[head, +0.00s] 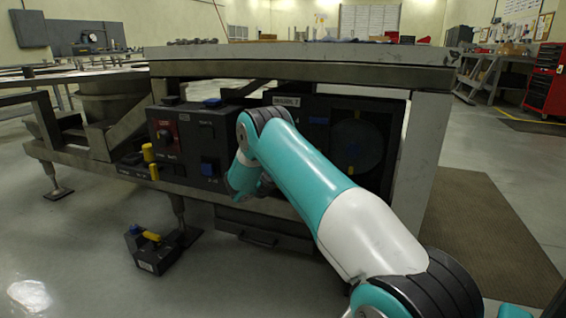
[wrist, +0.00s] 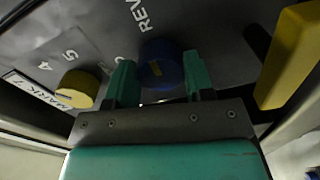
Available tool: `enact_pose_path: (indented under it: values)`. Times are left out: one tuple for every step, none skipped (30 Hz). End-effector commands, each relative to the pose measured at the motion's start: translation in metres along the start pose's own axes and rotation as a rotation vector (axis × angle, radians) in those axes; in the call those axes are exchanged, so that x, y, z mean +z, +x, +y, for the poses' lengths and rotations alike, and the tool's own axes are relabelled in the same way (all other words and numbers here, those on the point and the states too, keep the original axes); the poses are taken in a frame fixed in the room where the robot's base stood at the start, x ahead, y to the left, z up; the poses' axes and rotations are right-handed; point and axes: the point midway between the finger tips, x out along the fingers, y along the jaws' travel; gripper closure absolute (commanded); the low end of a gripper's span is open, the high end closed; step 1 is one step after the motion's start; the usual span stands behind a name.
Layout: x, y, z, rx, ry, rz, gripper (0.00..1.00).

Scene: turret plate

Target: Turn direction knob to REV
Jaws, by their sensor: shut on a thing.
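The blue direction knob (wrist: 163,52) shows in the wrist view on a dark panel, with a small yellow mark on its face. The printed REV label (wrist: 148,12) stands just above it in that view, partly cut by the top edge. My gripper (wrist: 160,60) has its two teal fingers on either side of the knob and is shut on it. The mark sits on the lower part of the knob's face, on the side away from the REV label. In the head view my arm hides the gripper and this knob.
In the wrist view a yellow knob (wrist: 77,88) is at left and a large yellow part (wrist: 290,55) is close at right. In the head view the dark control box (head: 185,135) sits under the thick plate (head: 300,52). A small box (head: 150,252) lies on the floor.

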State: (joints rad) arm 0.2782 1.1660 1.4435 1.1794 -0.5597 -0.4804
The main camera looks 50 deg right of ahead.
Motion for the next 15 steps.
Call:
enact_pose_path:
  values:
    - [0.0025, -0.0004, -0.0027, -0.006, -0.002, -0.006, 0.76]
    - [0.0025, -0.0004, -0.0027, -0.006, -0.001, -0.006, 0.76]
    - [0.0025, -0.0004, -0.0027, -0.006, 0.000, -0.006, 0.76]
    - [0.0025, -0.0004, -0.0026, -0.006, 0.000, -0.006, 0.76]
    - [0.0025, -0.0004, -0.0026, -0.006, 0.000, -0.006, 0.76]
    - [0.0024, -0.0004, -0.0026, -0.006, 0.000, -0.006, 0.76]
    - [0.0025, -0.0004, -0.0027, -0.006, 0.000, -0.006, 0.76]
    - [0.0024, -0.0004, -0.0027, -0.006, 0.000, -0.006, 0.76]
    - [0.0025, -0.0003, -0.0027, -0.006, 0.000, -0.006, 0.76]
    - [0.0024, -0.0003, -0.0027, -0.006, 0.000, -0.006, 0.76]
    - [0.0024, -0.0003, -0.0027, -0.006, 0.000, -0.006, 0.76]
    - [0.0024, -0.0003, -0.0026, -0.006, 0.000, -0.006, 0.43]
    - [0.0022, -0.0002, -0.0025, -0.006, 0.000, -0.005, 0.36]
    - [0.0021, -0.0002, -0.0023, -0.005, 0.001, -0.005, 0.29]
    - [0.0017, -0.0002, -0.0020, -0.005, 0.001, -0.004, 0.26]
